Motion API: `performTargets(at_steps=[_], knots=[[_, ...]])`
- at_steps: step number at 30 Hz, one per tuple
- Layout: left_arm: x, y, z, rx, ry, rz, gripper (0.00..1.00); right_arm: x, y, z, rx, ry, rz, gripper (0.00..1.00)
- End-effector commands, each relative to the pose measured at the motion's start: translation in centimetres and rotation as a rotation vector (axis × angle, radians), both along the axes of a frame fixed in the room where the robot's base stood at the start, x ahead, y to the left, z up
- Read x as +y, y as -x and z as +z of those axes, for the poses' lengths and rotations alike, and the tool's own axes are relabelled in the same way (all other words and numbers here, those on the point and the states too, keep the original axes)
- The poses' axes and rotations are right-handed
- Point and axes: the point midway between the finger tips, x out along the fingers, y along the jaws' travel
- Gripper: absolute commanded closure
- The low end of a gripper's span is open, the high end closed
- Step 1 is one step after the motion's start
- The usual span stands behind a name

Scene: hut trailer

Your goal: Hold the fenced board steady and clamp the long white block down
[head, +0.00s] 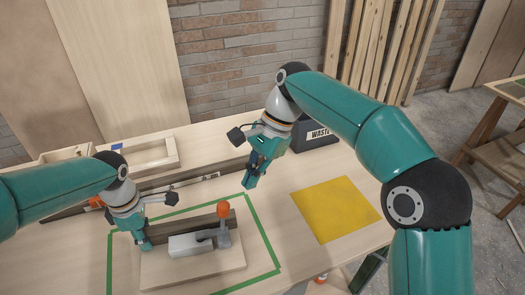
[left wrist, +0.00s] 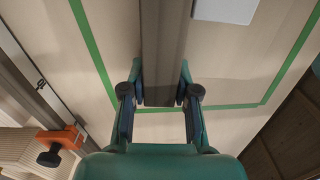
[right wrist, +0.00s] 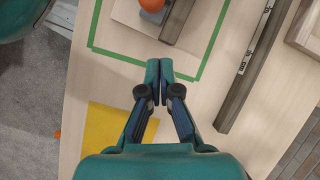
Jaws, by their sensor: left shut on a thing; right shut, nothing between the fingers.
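The fenced board (head: 215,275) lies inside a green tape outline on the bench. Its dark fence (head: 215,219) runs along the far side, and the long white block (head: 186,246) lies in front of it. A clamp with an orange handle (head: 223,209) stands at the block's right end, handle up; I cannot tell if its tip touches the block. My left gripper (head: 147,244) is shut on the fence's left end, also seen in the left wrist view (left wrist: 164,98). My right gripper (head: 250,183) is shut and empty, above the bench behind the clamp; the handle (right wrist: 152,5) shows ahead in its wrist view.
A yellow square (head: 335,207) lies flat to the right. A dark bin marked WASTE (head: 318,135) stands behind it. A long rail (head: 190,182) and a wooden tray (head: 150,157) lie behind the outline. An orange clamp (left wrist: 62,138) shows in the left wrist view.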

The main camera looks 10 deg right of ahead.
Motion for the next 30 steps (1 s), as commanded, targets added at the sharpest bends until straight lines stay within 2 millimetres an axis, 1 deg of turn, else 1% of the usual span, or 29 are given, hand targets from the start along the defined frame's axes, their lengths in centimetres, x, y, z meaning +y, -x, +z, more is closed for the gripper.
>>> performTargets(at_steps=[1,3,6,9,12,19,30], knots=[[0.0,0.0,0.0,0.0,0.001,0.0,1.0,-0.3,-0.3,1.1,-0.004,-0.001,-0.001,1.0],[0.0,0.0,0.0,0.0,0.001,0.0,1.0,-0.8,-0.5,2.4,-0.004,-0.001,-0.001,1.0],[0.0,0.0,0.0,0.0,0.001,0.0,1.0,-1.3,-0.8,3.9,-0.003,0.001,-0.001,1.0],[0.0,0.0,0.0,0.0,0.001,0.0,1.0,-1.8,-0.9,5.1,-0.001,0.001,-0.002,1.0],[0.0,0.0,0.0,0.0,0.001,0.0,1.0,-2.0,-1.1,5.9,0.0,0.001,-0.001,1.0],[0.0,0.0,0.0,0.0,0.0,0.0,1.0,-2.4,-1.1,6.9,0.001,0.002,-0.001,1.0],[0.0,0.0,0.0,0.0,0.0,0.0,1.0,-2.5,-1.1,7.1,0.001,0.002,0.0,1.0]])
